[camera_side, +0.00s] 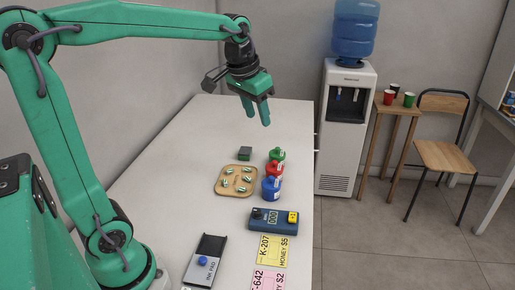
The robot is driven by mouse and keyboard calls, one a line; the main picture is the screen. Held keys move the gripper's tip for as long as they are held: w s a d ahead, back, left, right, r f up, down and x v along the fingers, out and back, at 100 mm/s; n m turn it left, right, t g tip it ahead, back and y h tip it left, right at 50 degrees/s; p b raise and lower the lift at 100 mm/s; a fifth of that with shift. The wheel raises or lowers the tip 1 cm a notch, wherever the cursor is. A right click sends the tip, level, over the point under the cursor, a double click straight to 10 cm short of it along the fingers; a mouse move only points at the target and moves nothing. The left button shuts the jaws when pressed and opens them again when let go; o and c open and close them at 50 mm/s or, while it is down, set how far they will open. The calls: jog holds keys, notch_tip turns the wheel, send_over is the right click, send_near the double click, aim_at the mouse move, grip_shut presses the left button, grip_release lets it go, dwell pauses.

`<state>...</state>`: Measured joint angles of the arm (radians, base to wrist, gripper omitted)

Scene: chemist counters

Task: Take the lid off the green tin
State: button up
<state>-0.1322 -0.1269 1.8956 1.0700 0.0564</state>
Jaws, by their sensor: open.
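A small dark-topped box with green on its side (244,154), which looks like the green tin, sits on the white counter (170,150). Its top looks closed, but it is too small to tell the lid from the body. My gripper (258,118) is open and empty, pointing down. It hangs in the air above the counter, above and slightly right of the tin in the picture, not touching it.
A wooden tray (221,189) with several small green-and-white pieces lies in front of the tin. Green (277,155), red (274,172) and blue (271,189) bottles stand to the right. A blue device (274,221), cards (273,250) and an ink pad (206,259) lie nearer.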

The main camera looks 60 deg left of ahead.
jog(key=w+a+f, duration=0.2)
jog(key=w+a, duration=0.2)
jog(key=w, duration=0.3)
jog(key=n+g, duration=0.1)
jog(key=g, duration=0.2)
send_over(277, 148)
notch_tip(277, 148, down, 14)
jog(key=shift+f, duration=4.1)
grip_shut()
